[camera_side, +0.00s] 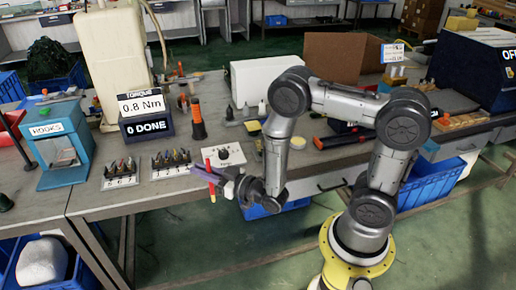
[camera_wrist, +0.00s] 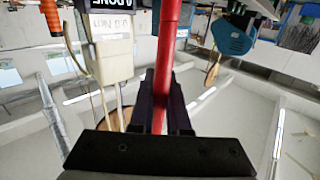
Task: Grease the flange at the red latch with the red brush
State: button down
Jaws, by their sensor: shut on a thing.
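My gripper (camera_side: 218,176) is in front of the bench's front edge in the side view. In the wrist view its dark fingers (camera_wrist: 161,92) are shut on a long red rod (camera_wrist: 168,42), which I take to be the red brush handle. The rod runs up between the fingers and out of the top of the picture, so its bristles do not show. In the side view the red brush (camera_side: 203,173) is small and slanted at the fingers. I cannot make out the red latch or the flange in either view.
A teal hooks box (camera_side: 62,148) and a torque display (camera_side: 146,128) stand farther left. Open floor lies in front.

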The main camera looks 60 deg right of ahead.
dwell(0.4)
jog(key=w+d+r+m+h, duration=0.2)
jog(key=w+d+h, duration=0.1)
jog(key=d, duration=1.3)
jog(key=s+d+m+g+h, duration=0.1)
jog(key=s+d+m+h, duration=0.1)
jog(key=d, duration=0.6)
jog(key=s+d+m+g+h, duration=0.1)
jog(key=s+d+h, duration=0.3)
jog(key=d, duration=0.4)
jog(key=shift+s+d+f+m, duration=0.15)
jog(key=shift+s+d+m, duration=0.15)
jog(key=shift+s+m, duration=0.2)
jog(key=shift+f, duration=0.45)
jog(key=shift+w, duration=0.1)
